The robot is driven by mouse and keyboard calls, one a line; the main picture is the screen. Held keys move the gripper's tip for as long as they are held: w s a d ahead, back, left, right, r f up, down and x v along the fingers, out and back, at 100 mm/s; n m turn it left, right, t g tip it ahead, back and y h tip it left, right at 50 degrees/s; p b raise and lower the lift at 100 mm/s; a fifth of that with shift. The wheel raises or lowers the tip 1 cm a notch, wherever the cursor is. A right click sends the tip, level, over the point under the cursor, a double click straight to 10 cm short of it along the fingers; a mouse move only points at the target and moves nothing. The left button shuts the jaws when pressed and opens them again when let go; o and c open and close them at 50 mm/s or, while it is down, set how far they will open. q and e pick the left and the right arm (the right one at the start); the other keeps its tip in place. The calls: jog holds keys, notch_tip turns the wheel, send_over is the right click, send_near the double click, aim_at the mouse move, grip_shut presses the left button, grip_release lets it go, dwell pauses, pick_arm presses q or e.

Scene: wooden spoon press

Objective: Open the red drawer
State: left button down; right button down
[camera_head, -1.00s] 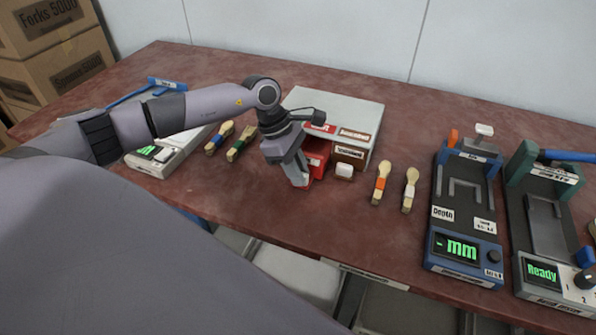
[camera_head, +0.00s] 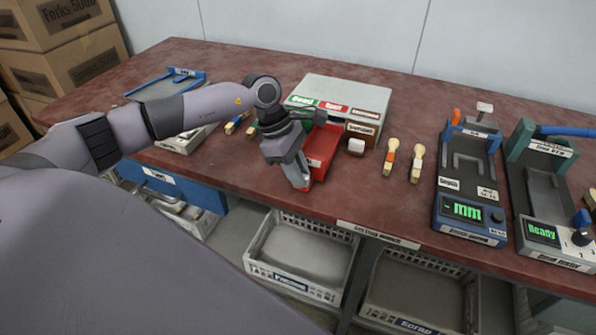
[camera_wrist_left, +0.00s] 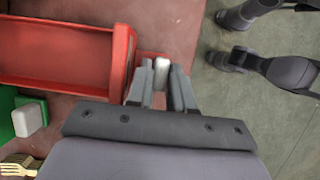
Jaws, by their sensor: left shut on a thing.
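The red drawer (camera_head: 322,146) sticks well out of the front of a light grey cabinet (camera_head: 350,91), over the brown-red tabletop. In the left wrist view the inside of the red drawer (camera_wrist_left: 58,42) shows and looks empty. My left gripper (camera_head: 304,184) is at the front of this drawer. In its wrist view the fingers (camera_wrist_left: 161,85) are shut around the drawer's small white handle (camera_wrist_left: 162,70). In the head view the gripper covers the handle and part of the drawer. My right gripper is not in view.
A brown drawer (camera_head: 360,132) with a white knob is closed beside the red one. White crates (camera_head: 300,255) stand below the table.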

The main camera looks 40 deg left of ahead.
pick_arm(q)
jog(key=shift+r, duration=0.1)
jog(key=c, duration=1.4)
grip_release()
jog(key=shift+o, duration=0.2)
jog(key=v, duration=0.7)
jog(key=shift+b, duration=0.35)
jog(key=shift+a, duration=0.1)
